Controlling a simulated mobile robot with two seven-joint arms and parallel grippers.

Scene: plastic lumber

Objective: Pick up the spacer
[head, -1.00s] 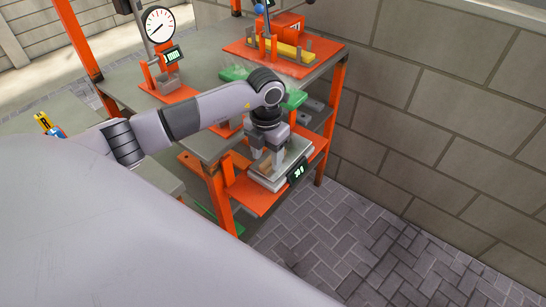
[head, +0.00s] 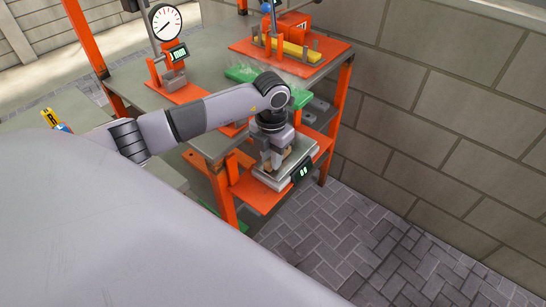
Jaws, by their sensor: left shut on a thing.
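The spacer (head: 288,166) shows as a small brown piece low between the fingers of my left gripper (head: 276,167). My left gripper points down over the plate of a bench scale (head: 262,178) and is shut on the spacer. The fingers hide most of the spacer. I cannot tell whether it still touches the plate. My right gripper is not in view.
The scale, with a small dark display (head: 303,171), sits on an orange shelf (head: 250,196) at the bench end. A dial gauge (head: 166,22) stands on the bench (head: 205,65). A green tray (head: 300,97) lies behind my arm. A block wall (head: 440,90) is to the right.

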